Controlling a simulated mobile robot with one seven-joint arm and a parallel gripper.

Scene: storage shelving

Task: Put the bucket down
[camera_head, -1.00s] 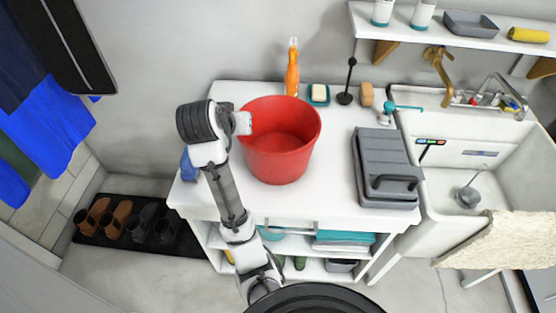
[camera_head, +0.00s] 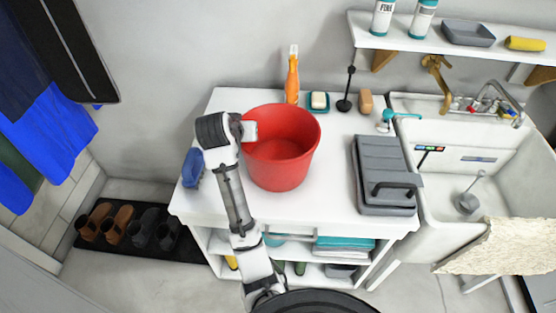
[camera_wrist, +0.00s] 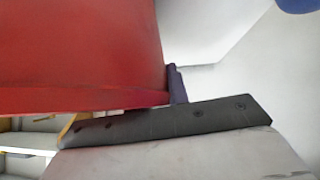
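The red bucket (camera_head: 282,165) is upright over the left half of the white worktop (camera_head: 325,205). I cannot tell whether its base touches the surface. My gripper (camera_head: 250,130) is at the bucket's upper left rim, with its white fingers at the edge. In the wrist view the bucket's red wall (camera_wrist: 80,50) fills the upper left, and a dark finger pad (camera_wrist: 190,117) lies close along its rim. The gripper appears shut on the rim. The far finger is mostly hidden by the bucket.
An orange bottle (camera_head: 292,78), a soap dish (camera_head: 319,103) and a brush (camera_head: 346,92) stand behind the bucket. A grey toolbox (camera_head: 383,170) is to its right and a blue object (camera_head: 192,168) to its left. The worktop's front strip is clear.

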